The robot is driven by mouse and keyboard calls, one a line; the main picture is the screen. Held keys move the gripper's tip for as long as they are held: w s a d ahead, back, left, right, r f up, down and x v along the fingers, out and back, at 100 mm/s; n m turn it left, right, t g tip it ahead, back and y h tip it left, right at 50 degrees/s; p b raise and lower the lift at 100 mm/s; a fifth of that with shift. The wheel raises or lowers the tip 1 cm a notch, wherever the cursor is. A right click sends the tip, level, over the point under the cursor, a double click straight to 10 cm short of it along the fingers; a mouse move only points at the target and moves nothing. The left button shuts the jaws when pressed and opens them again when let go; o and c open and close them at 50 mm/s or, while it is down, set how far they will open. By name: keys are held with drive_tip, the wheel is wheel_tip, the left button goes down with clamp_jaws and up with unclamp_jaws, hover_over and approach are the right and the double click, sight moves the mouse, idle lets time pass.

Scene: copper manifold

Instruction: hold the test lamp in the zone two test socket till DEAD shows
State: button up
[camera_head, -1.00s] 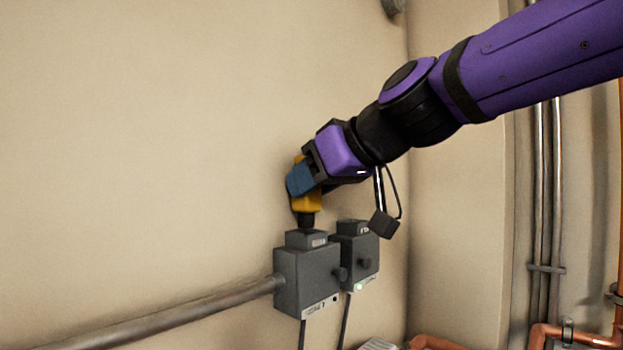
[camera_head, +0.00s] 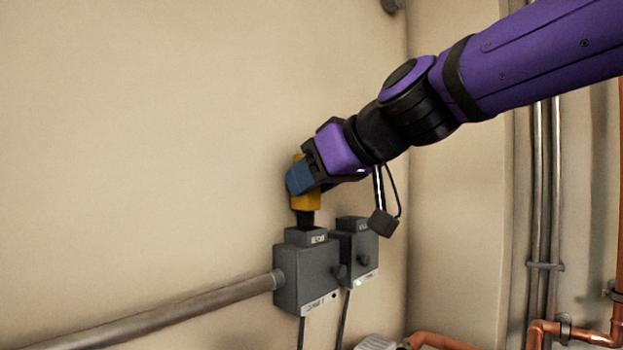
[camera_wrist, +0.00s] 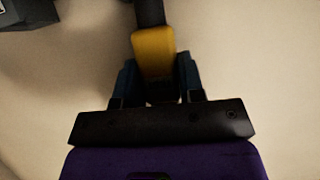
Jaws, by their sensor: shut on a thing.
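The test lamp (camera_head: 306,196) has a yellow body and a black lower end. My gripper (camera_head: 304,181) is shut on its yellow body and holds it upright. The lamp's black end meets the raised block on top of the left grey box (camera_head: 305,275); I cannot tell how deep it sits. The box's front label is too small to read surely, and so is the small label on its top block. In the wrist view the yellow lamp (camera_wrist: 154,52) is between the blue fingers, its black end running out of the top. No DEAD reading is legible.
A second grey box (camera_head: 358,248) stands close to the right, with a lit green light. A dark block hangs on a cable (camera_head: 381,222) beside my wrist. A conduit (camera_head: 170,315) enters the left box. Pipes (camera_head: 545,190) run at the right; the wall at left is bare.

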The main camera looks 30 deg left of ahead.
drive_tip(key=shift+f, duration=0.95)
drive_tip(key=shift+r, duration=0.1)
idle(1.7)
drive_tip(key=shift+r, duration=2.15)
drive_tip(key=shift+s, duration=0.15)
